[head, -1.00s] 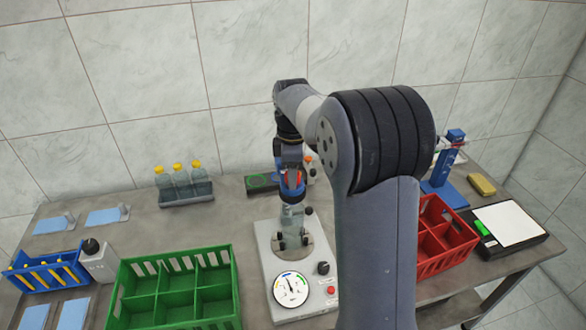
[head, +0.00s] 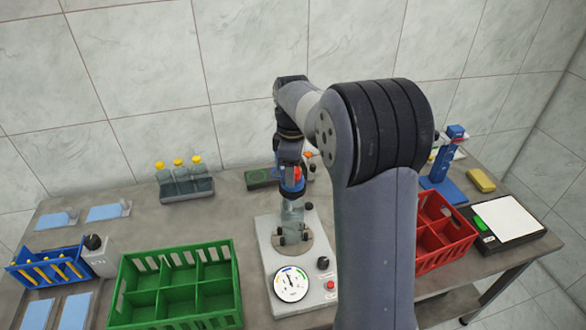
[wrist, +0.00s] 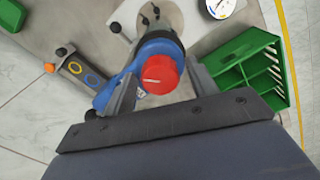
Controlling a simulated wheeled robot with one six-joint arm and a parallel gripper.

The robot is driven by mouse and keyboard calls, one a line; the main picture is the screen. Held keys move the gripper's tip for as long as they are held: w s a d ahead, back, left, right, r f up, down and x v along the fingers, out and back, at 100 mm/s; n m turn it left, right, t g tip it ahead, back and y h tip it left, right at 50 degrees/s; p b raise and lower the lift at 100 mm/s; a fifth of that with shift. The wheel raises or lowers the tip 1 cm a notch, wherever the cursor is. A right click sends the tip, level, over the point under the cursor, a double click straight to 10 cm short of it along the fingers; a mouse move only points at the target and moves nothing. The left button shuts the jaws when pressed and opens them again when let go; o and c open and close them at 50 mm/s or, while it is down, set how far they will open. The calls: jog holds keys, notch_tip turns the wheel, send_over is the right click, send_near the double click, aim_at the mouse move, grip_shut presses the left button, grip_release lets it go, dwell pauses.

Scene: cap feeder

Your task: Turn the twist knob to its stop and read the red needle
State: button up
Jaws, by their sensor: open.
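A red knob (wrist: 163,76) with a white line on its top sits on a blue head with a blue side arm (wrist: 105,95). In the head view the red knob (head: 297,174) and the blue head (head: 291,188) stand upright above a clear bottle (head: 292,215) on the grey tester (head: 268,250). My gripper (wrist: 160,69) is open, with one finger on each side of the red knob. I cannot tell whether the fingers touch it. The tester's round dial (head: 292,284) has a dark needle pointing roughly upward; a red needle cannot be made out.
The tester has a black knob (head: 323,263) and a red button (head: 330,285). A green crate (head: 236,270) stands left and a red crate (head: 470,240) right. Yellow-capped bottles (head: 180,180) stand behind in a grey rack. A dark block with ringed marks (wrist: 85,75) lies near my gripper.

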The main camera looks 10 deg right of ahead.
jog(key=n+p, duration=0.1)
jog(key=n, duration=0.2)
jog(key=shift+r, duration=0.1)
jog(key=n, duration=0.4)
jog(key=shift+n+p, duration=0.3)
jog(key=shift+p, duration=0.05)
jog(key=shift+c, duration=0.4)
jog(key=c, duration=0.8)
jog(key=m+p, duration=0.1)
jog(key=m, duration=0.4)
jog(key=o, duration=1.1)
jog(key=shift+m, duration=0.3)
